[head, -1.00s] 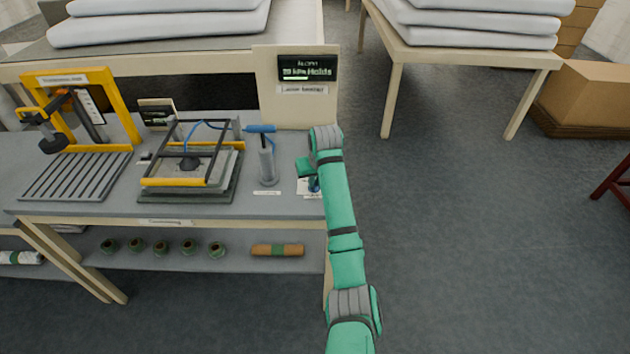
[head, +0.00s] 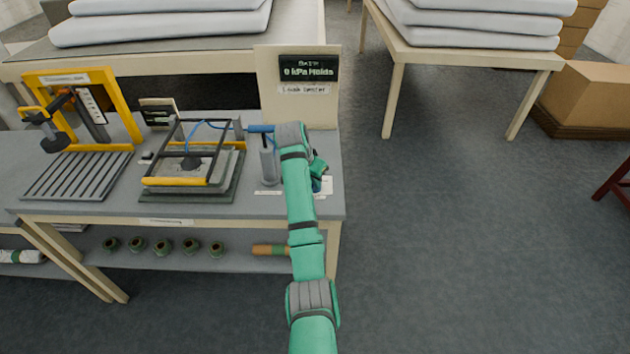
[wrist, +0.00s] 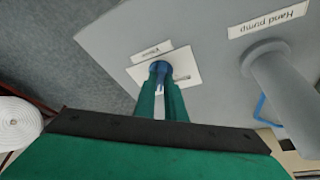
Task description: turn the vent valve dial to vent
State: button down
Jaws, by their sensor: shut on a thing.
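The vent valve dial (wrist: 160,69) is a small blue knob on a white plate (wrist: 188,68) at the bench's right end. In the wrist view my gripper (wrist: 161,90) is shut on the dial, its two green fingers on either side of it. A label above the plate is upside down in that view and too small to read surely. In the head view my gripper (head: 319,174) is at the plate, and my arm hides part of the bench. The display (head: 307,68) on the upright board appears to read 0 kPa.
The hand pump (head: 268,163) stands close left of the dial, also in the wrist view (wrist: 285,85). The leak tester frame (head: 190,165) and a yellow stand (head: 130,105) are further left. Open floor (head: 450,230) lies right of the bench.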

jog(key=shift+m, duration=0.5)
jog(key=shift+w+h, duration=0.15)
jog(key=shift+h, duration=0.15)
jog(key=c, duration=1.8)
grip_release()
jog(key=shift+r, duration=0.1)
jog(key=v, duration=1)
jog(key=shift+s+a+r, duration=0.2)
jog(key=shift+a+r, duration=0.05)
jog(key=shift+d, duration=0.15)
